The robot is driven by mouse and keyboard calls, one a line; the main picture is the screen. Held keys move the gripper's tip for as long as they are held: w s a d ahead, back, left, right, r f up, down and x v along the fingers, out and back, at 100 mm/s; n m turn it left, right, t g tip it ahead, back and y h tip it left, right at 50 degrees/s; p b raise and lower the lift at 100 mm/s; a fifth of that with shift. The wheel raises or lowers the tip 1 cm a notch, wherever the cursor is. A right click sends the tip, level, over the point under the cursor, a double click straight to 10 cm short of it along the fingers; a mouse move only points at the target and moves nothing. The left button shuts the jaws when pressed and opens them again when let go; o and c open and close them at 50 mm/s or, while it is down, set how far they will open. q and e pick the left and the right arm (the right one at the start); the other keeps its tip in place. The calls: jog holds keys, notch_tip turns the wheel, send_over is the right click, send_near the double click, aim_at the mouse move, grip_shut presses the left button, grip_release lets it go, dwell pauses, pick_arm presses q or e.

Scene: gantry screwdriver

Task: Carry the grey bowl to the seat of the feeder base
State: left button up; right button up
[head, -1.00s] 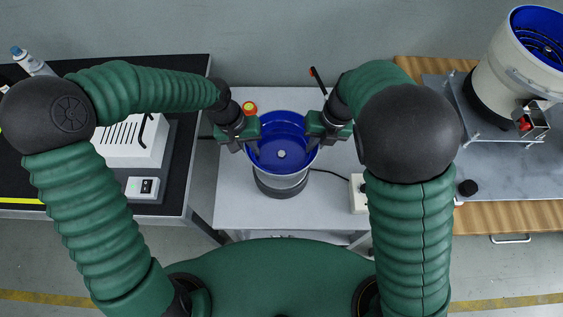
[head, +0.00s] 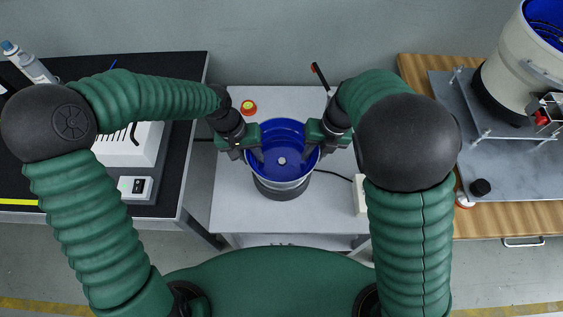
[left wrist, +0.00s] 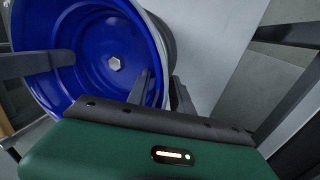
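The grey bowl (head: 284,184) has a deep blue inside and a pale hex nut at its centre. It is upright over the middle table, above a dark round base (head: 281,194) that I take for the feeder base. Most of the base is hidden under the bowl; I cannot tell whether the two touch. My left gripper (head: 257,154) is at the bowl's left rim and my right gripper (head: 308,154) at its right rim. In the left wrist view, the left fingers (left wrist: 164,92) straddle the bowl wall (left wrist: 160,42), closed onto it.
A red and yellow button (head: 248,107) stands behind the bowl, and a white box (head: 360,194) with a cable is at the right. A larger feeder (head: 510,80) stands on the right bench. A white device (head: 130,146) sits on the left black-topped bench.

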jog(key=shift+r, duration=0.1)
pick_arm(q)
jog(key=v, duration=1.1)
jog(key=shift+r, duration=0.35)
pick_arm(e)
jog(key=v, duration=1.1)
jog(key=shift+r, duration=0.35)
pick_arm(q)
jog(key=shift+r, duration=0.1)
pick_arm(e)
jog(key=shift+d, duration=0.1)
